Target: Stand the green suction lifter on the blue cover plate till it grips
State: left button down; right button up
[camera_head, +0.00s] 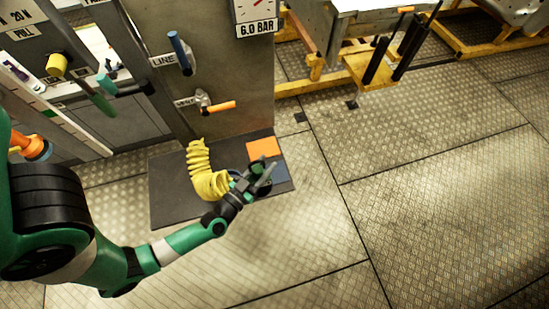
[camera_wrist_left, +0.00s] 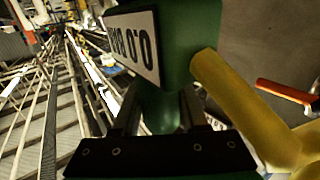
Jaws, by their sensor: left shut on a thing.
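My left gripper (camera_head: 255,177) is over the dark mat, at the blue cover plate (camera_head: 281,173). In the left wrist view its two fingers (camera_wrist_left: 160,112) are shut on the green suction lifter (camera_wrist_left: 190,40). The lifter's white label shows 0.0, upside down. A thick yellow tube (camera_wrist_left: 235,95) comes off its side. In the head view the gripper hides most of the lifter and part of the plate. I cannot tell whether the lifter's lower end touches the plate. My right gripper is not in view.
An orange square (camera_head: 263,148) lies just behind the blue plate. A yellow coiled hose (camera_head: 200,165) stands left of the gripper. A grey panel with a blue handle (camera_head: 180,52) and an orange lever (camera_head: 218,107) rises behind. Metal floor on the right is open.

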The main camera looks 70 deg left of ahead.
pick_arm(q)
jog(key=w+a+f+b, duration=0.7)
jog(key=f+b, duration=0.2)
jog(key=f, duration=0.2)
jog(key=shift+w, duration=0.15)
jog(key=shift+a, duration=0.1)
jog(key=shift+f+b, duration=0.2)
jog(key=shift+b, duration=0.15)
jog(key=shift+c, duration=2.2)
grip_release()
jog(key=shift+f, duration=0.1)
